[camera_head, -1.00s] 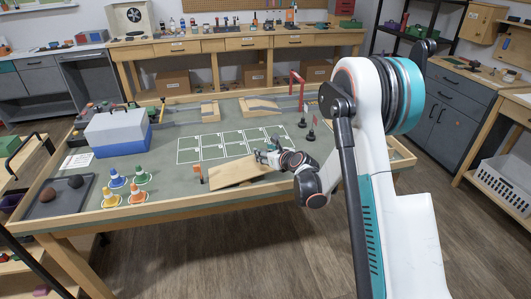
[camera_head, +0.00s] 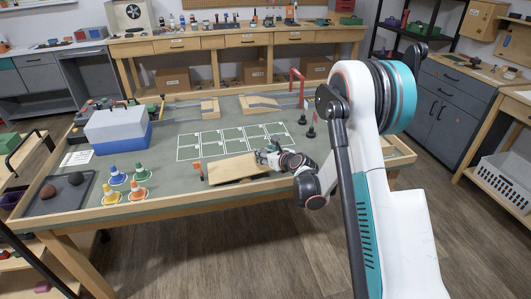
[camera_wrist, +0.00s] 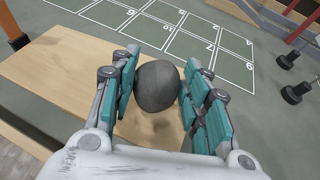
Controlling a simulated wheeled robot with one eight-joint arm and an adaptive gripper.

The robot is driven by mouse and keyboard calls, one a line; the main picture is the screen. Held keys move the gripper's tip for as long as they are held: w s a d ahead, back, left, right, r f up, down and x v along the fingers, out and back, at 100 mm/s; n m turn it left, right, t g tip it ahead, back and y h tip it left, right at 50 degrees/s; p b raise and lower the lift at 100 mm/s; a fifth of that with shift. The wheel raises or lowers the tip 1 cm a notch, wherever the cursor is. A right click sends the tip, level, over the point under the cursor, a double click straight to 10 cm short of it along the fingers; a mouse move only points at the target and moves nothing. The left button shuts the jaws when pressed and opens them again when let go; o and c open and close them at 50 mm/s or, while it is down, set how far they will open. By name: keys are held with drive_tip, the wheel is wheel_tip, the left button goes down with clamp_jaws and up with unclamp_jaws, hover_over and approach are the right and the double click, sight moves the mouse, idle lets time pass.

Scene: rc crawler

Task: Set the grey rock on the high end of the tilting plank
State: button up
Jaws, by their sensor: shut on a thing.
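The wooden plank (camera_head: 230,168) lies near the front edge of the workbench, with its right end under my gripper (camera_head: 268,156). In the wrist view, the pale plank (camera_wrist: 75,75) extends to the left below the rounded grey rock (camera_wrist: 157,88). My gripper (camera_wrist: 160,92) is shut on the rock, with a teal-padded finger on each side of it. The rock is at the plank's right end; whether its underside touches the wood is hidden. In the head view my gripper hides most of the rock.
An orange-topped post (camera_head: 198,171) stands at the plank's left end. Several cones (camera_head: 137,190) and a dark tray (camera_head: 60,193) with two rocks are farther left. Black posts (camera_head: 311,131) stand right of the numbered grid (camera_head: 230,141).

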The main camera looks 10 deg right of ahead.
drive_tip(key=shift+f, duration=1.25)
drive_tip(key=o, duration=1.3)
drive_tip(key=shift+c, duration=0.2)
drive_tip(key=v, duration=1.2)
